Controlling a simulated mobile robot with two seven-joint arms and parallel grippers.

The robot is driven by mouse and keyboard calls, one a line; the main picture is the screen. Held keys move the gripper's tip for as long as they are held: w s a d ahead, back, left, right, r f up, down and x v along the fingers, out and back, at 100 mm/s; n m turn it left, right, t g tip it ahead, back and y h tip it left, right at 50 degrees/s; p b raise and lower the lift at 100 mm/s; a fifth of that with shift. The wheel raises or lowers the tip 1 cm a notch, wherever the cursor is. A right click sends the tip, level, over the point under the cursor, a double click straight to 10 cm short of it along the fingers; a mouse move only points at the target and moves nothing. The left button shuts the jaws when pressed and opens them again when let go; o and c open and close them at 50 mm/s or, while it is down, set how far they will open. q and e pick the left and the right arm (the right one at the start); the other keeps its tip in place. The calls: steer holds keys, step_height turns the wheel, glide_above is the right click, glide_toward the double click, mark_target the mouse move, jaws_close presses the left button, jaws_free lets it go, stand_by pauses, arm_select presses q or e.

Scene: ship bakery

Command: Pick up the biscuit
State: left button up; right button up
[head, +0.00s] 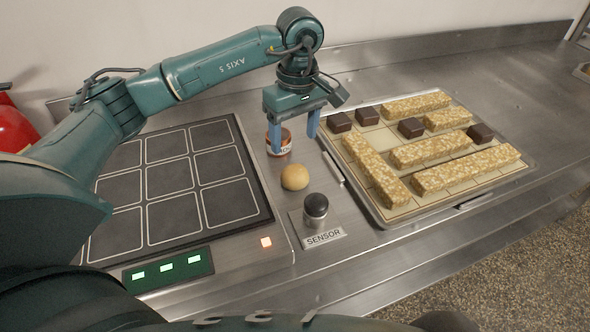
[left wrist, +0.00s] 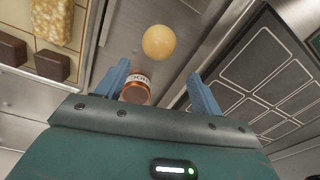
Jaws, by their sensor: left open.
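A round tan ball-shaped piece, the likeliest biscuit (head: 294,177), rests on the steel counter between the dark grid board and the tray. It also shows at the top of the left wrist view (left wrist: 158,42). My left gripper (head: 293,138) is open with nothing held, above the counter and behind the biscuit in the head view. In the left wrist view the biscuit lies beyond the fingertips (left wrist: 160,76), apart from both. A small labelled jar (head: 280,141) stands below the gripper, partly hidden by a finger. My right gripper is not in view.
A black sensor knob (head: 316,208) stands close in front of the biscuit. To the right, a tray (head: 377,212) holds nutty bars and dark cubes. To the left lies a dark grid board (head: 118,188) with empty squares. Bare counter (head: 370,265) lies at the front.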

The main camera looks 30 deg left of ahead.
mark_target(294, 167)
arm_select(q)
step_height(294, 167, down, 10)
steer(key=shift+s+f+p, duration=0.1)
steer(key=shift+s+p, duration=0.05)
steer(key=shift+p, duration=0.7)
steer(key=shift+c, duration=0.6)
steer(key=c, duration=0.6)
steer(key=shift+c, duration=0.2)
